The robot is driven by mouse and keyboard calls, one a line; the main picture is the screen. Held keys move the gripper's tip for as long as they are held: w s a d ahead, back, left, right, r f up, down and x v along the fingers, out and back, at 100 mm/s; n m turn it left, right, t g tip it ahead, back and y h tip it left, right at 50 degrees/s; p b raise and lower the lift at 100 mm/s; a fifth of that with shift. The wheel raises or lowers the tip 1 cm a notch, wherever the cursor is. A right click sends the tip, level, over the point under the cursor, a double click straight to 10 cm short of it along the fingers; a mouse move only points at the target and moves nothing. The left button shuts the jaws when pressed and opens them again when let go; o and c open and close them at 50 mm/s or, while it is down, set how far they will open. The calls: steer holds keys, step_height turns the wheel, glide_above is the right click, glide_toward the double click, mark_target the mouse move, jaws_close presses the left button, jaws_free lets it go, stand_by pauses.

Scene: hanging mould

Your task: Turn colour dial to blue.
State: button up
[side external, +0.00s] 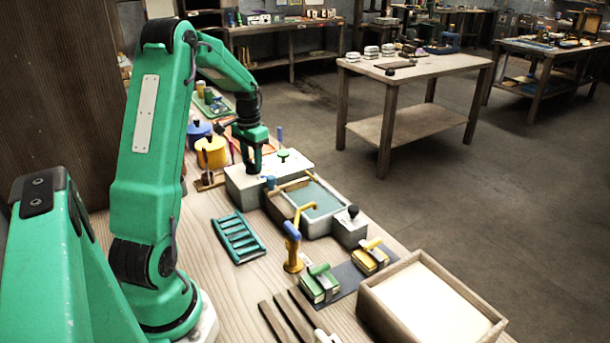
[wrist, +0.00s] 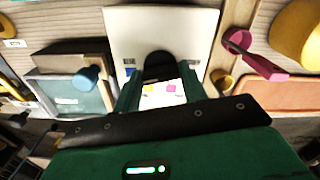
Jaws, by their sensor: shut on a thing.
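The colour dial (wrist: 158,66) shows in the wrist view as a dark rounded knob on a pale box (wrist: 120,22). Yellow and magenta patches show just below it, and small blue marks lie at either side. My gripper (wrist: 157,92) has its two green fingers closed around the dial. In the side view my gripper (side external: 255,168) points down at the top of the pale box (side external: 245,188), and the dial is largely hidden by the fingers. Which colour the dial points to cannot be told.
A green knob (side external: 283,154) stands on the box beside my gripper. A framed vat (side external: 318,200) with a teal surface adjoins in front. A yellow pot (side external: 212,152) is at the left, a teal rack (side external: 238,238) nearer. A wooden tray (side external: 378,303) stands front right.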

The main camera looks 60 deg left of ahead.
mark_target(252, 162)
steer(key=shift+r, duration=0.1)
steer(key=o, duration=1)
steer(key=shift+r, duration=3.9)
